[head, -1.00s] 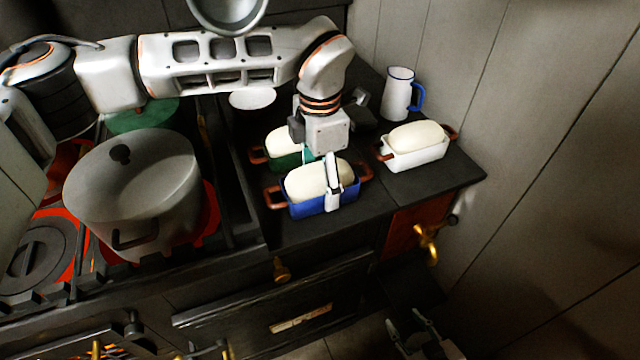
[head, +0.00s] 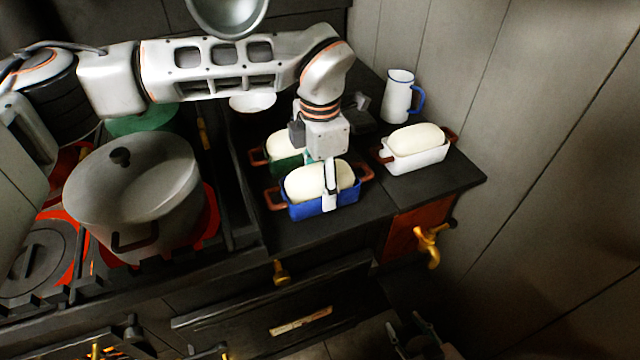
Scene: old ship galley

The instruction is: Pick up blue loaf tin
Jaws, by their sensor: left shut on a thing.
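The blue loaf tin (head: 308,209) holds a pale loaf and has brown handles at both ends. It is on or just above the dark counter near its front edge; I cannot tell which. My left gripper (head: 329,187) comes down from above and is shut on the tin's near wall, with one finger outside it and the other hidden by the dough. My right gripper (head: 424,340) is low at the bottom edge, away from the tin, its fingers apart and nothing visible between them.
A green loaf tin (head: 290,166) stands close behind, partly hidden by my gripper. A white loaf tin (head: 417,160) and a white mug (head: 398,96) with blue handle stand to the right. A large grey pot (head: 135,195) stands on the stove at left. Bare counter (head: 410,196) lies right of the blue tin.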

